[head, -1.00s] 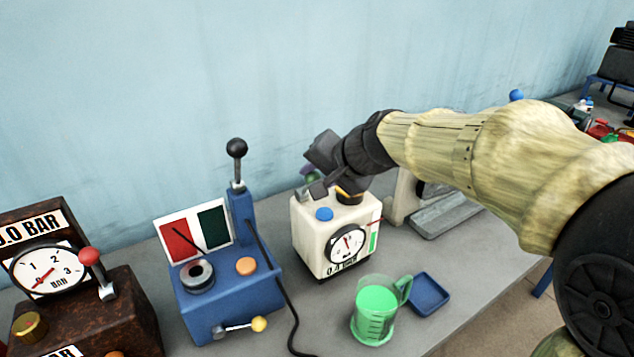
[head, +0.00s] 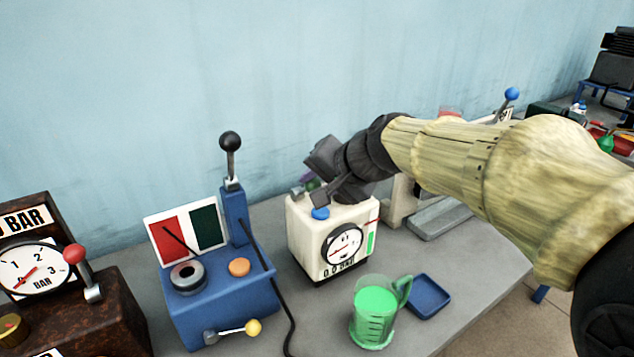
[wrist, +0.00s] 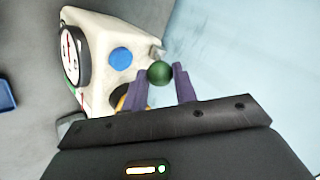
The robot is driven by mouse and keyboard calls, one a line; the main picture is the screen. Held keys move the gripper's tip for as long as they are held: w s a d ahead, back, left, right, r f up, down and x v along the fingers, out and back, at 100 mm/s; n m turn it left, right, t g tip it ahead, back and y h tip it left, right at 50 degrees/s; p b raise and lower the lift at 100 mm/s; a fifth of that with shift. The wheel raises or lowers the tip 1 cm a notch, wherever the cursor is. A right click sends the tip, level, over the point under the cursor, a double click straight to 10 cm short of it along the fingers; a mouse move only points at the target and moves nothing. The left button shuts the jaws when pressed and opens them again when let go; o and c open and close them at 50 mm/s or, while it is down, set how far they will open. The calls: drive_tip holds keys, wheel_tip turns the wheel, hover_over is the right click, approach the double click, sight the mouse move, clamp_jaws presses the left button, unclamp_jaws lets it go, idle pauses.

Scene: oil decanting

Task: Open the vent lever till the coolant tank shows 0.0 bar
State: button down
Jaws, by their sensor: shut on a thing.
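The white coolant tank (head: 309,242) stands on the grey bench, with a round gauge (head: 344,243) and a label below it that reads 0.0 BAR. A blue cap (head: 320,213) sits on its top; tank (wrist: 104,30) and cap (wrist: 121,58) also show in the wrist view. The vent lever's green ball knob (wrist: 160,72) is between my gripper's (wrist: 161,80) two purple fingers, which are shut on it. In the head view my gripper (head: 312,186) is at the tank's back top edge, and my wrist hides part of the tank top.
A jug of green liquid (head: 374,312) and a blue tray (head: 429,295) stand in front of the tank. A blue machine (head: 215,305) with an upright black-knobbed lever is to the left, a rusty box (head: 112,318) with a gauge further left. A black cable (head: 285,320) runs between.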

drive_tip(key=c, duration=1.1)
unclamp_jaws()
drive_tip(key=shift+s+d+f, duration=0.2)
drive_tip(key=shift+f, duration=0.35)
drive_tip(key=shift+r, duration=0.1)
drive_tip(key=shift+w+r, duration=0.1)
drive_tip(key=p+v, duration=0.1)
drive_tip(key=v, duration=1.6)
drive_tip(key=shift+r+p, duration=0.15)
drive_tip(key=shift+p, duration=0.25)
drive_tip(key=shift+d+r, duration=0.1)
